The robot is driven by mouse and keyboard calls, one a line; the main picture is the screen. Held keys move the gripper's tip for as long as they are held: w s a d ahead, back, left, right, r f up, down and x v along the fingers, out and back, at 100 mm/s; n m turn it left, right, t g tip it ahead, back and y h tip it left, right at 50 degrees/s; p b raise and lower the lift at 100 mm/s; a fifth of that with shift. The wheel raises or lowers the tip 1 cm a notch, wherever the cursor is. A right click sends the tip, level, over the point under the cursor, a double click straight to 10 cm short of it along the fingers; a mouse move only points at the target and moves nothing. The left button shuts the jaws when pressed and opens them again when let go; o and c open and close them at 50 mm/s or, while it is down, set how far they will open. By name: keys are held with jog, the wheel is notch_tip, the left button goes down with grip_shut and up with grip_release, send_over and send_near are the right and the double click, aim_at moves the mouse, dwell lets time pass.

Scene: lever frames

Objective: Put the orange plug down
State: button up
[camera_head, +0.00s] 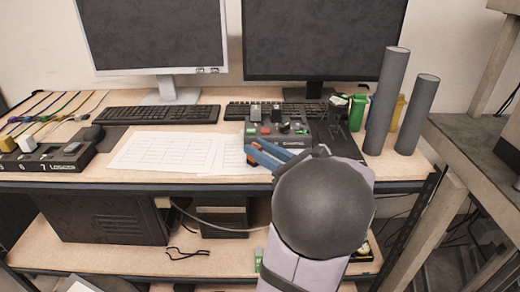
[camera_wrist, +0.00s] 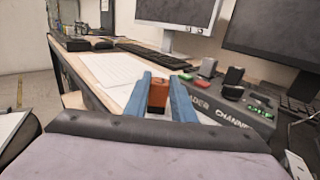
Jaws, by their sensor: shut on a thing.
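My gripper (camera_head: 262,156) has blue fingers and is over the front part of the desk, just in front of a dark control panel. It is shut on the orange plug (camera_wrist: 158,95), which shows between the two fingers (camera_wrist: 160,93) in the wrist view. The plug has an orange body and a dark lower end. In the head view only a small orange patch of the plug (camera_head: 253,146) shows beside the fingers. I cannot tell whether the plug touches the desk or the paper.
The control panel (camera_head: 278,142) with levers stands behind the gripper. Paper sheets (camera_head: 165,152) lie to the left on the desk (camera_head: 105,180). Keyboards (camera_head: 158,115) and two monitors (camera_head: 152,35) are at the back. Grey tubes (camera_head: 387,100) stand at the right. A black box (camera_head: 45,162) with plugs sits at the left.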

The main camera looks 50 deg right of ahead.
jog(key=shift+f+b, duration=0.15)
jog(key=shift+b, duration=0.15)
jog(key=o, duration=1)
jog(key=shift+r+p, duration=0.25)
jog(key=shift+p, duration=0.1)
jog(key=shift+s+f, duration=0.1)
jog(key=shift+s, duration=0.15)
jog(key=s+b, duration=0.2)
jog(key=s, duration=0.9)
jog(key=shift+s+b, duration=0.25)
jog(key=shift+b, duration=0.15)
